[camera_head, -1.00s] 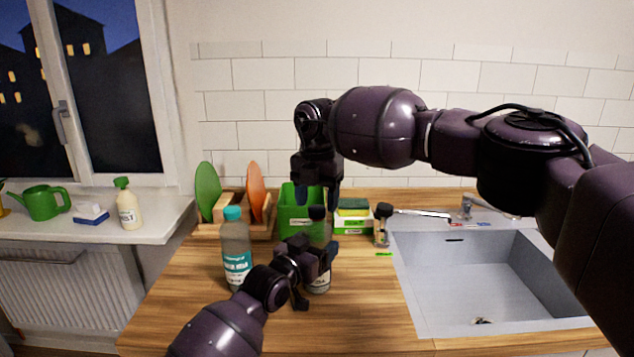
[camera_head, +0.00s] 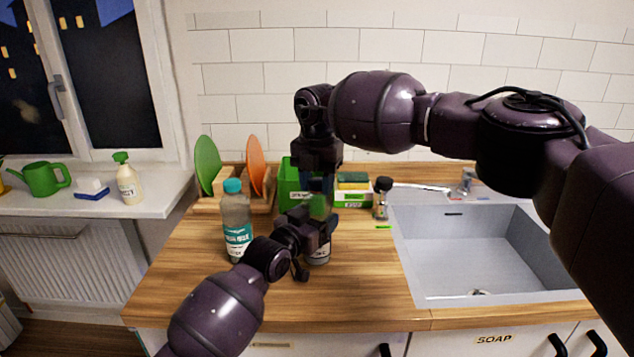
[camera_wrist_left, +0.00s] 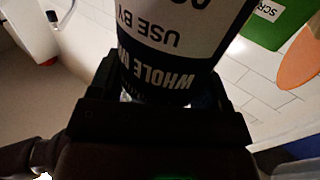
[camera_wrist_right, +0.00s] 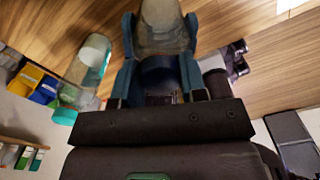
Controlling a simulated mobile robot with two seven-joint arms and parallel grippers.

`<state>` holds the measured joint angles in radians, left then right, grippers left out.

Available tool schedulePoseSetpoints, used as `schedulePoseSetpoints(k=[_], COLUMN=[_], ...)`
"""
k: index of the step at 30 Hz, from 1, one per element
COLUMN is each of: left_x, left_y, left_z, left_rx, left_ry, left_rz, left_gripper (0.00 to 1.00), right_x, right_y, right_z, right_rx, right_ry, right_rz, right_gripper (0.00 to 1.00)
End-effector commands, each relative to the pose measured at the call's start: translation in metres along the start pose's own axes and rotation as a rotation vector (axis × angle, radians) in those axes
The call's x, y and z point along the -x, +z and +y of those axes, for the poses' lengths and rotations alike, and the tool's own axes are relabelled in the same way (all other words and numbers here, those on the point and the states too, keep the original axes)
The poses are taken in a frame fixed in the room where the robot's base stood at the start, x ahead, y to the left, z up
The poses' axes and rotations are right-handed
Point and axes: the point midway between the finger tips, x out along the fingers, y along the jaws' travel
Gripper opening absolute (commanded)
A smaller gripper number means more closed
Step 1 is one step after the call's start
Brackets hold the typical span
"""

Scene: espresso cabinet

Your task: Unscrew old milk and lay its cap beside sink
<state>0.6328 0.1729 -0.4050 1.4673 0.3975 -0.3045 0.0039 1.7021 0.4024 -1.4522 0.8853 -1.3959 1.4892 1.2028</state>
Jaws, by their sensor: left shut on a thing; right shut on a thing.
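The old milk, a clear bottle with a black-and-white "WHOLE MILK / USE BY" label (camera_wrist_left: 180,40), stands upright on the wooden counter (camera_head: 317,257). My left gripper (camera_head: 318,235) is shut around its body from the left. My right gripper (camera_head: 318,190) points down from above and is shut on the bottle's dark cap (camera_wrist_right: 160,78), between its blue fingers. In the head view the cap is hidden by the right gripper. I cannot tell whether the cap has turned. The sink (camera_head: 470,250) is to the right.
A teal-capped bottle (camera_head: 237,225) stands just left of the milk. Behind are a rack with plates (camera_head: 208,160), a green box (camera_head: 290,190) and a sponge box (camera_head: 353,195). A small dark-lidded jar (camera_head: 381,200) and a green mark (camera_head: 383,227) are left of the sink.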

Motion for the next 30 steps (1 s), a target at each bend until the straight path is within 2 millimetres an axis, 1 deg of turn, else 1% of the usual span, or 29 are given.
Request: schedulePoseSetpoints(k=[2,5,13,19,30], left_x=[0.0,0.0,0.0,0.0001,0.0001], left_y=[0.0002,0.0002,0.0002,0.0002,0.0003], left_z=[-0.0003,-0.0003,-0.0003,-0.0005,-0.0006], left_rx=[0.0,0.0,0.0,0.0,0.0], left_ry=[0.0,0.0,0.0,-0.001,-0.001], left_rz=[0.0,0.0,0.0,-0.001,-0.001], left_gripper=[0.04,0.04,0.04,0.04,0.04], right_x=[0.0,0.0001,0.0003,0.0008,0.0013], right_y=[0.0001,0.0001,0.0002,0.0,0.0], right_z=[-0.0001,-0.0001,-0.0002,-0.0001,-0.0003], right_rx=[0.022,0.105,0.492,0.784,1.32], right_ry=[0.0,0.0,-0.001,0.0,-0.002], right_rz=[0.0,0.0,0.0,0.001,0.001], right_gripper=[0.11,0.11,0.12,0.11,0.11])
